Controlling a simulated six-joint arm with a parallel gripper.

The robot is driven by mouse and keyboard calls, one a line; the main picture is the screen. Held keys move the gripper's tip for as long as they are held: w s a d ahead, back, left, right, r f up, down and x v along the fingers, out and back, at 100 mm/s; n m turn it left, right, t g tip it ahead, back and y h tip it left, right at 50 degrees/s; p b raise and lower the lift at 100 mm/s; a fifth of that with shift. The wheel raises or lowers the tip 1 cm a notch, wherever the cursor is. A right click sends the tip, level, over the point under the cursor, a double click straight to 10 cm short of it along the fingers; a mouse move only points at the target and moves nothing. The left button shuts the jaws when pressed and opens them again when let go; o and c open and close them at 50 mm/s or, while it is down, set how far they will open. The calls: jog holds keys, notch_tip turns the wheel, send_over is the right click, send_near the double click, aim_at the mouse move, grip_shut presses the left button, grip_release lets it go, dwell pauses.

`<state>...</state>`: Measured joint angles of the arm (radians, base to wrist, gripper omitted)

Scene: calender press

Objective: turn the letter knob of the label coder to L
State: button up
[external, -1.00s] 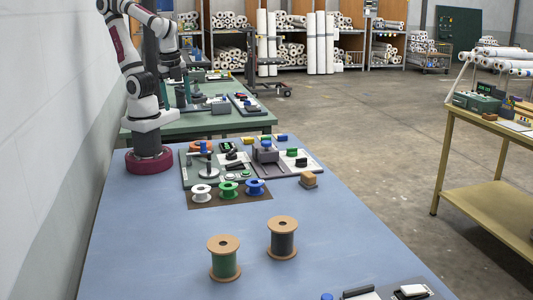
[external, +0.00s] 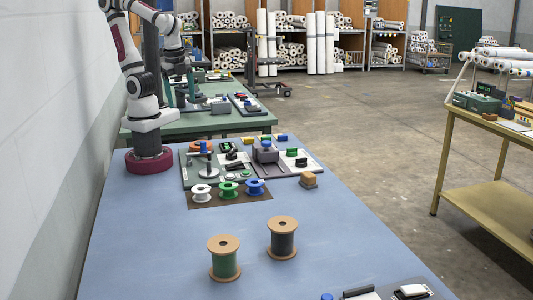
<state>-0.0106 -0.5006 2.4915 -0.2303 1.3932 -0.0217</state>
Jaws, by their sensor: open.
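The label coder and its letter knob are too small to pick out with certainty. No letters can be read. My gripper (external: 181,100) is open and empty, raised at the left above and apart from the panel; its fingers are small and blend with the green table behind.
White, green and blue small spools (external: 228,189) stand on a brown mat in front of the panel. A large green spool (external: 224,264) and a black spool (external: 283,242) stand nearer.

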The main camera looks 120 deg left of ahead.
jog(key=w+a+r+n, duration=0.2)
jog(key=w, duration=0.5)
jog(key=w+a+r+n, duration=0.2)
jog(key=w+n, duration=0.1)
jog(key=w, duration=0.4)
jog(key=n+h, duration=0.2)
jog(key=n, duration=0.7)
send_over(301, 162)
notch_tip(301, 162, down, 9)
jog(key=f, duration=1.4)
jog(key=shift+s+a+f, duration=0.15)
jog(key=shift+a+f, duration=0.1)
jog(key=shift+a, duration=0.1)
jog(key=shift+f, duration=0.65)
grip_shut()
